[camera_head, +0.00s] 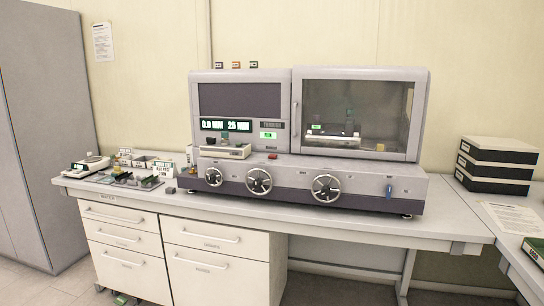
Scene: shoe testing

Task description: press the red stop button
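The testing machine (300,168) stands on the workbench, with a dark window at left and a clear door at right. A small red button (272,156) shows on the ledge of its front panel, below the green-lit display (268,135). It looks uncovered and nothing touches it. Neither of my grippers is in view.
Hand wheels (259,181) and a blue lever (389,190) project from the machine's front. A small tray (225,151) juts out left of the button. A scale (91,164) and small items crowd the bench's left end. Black boxes (495,165) are stacked at right.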

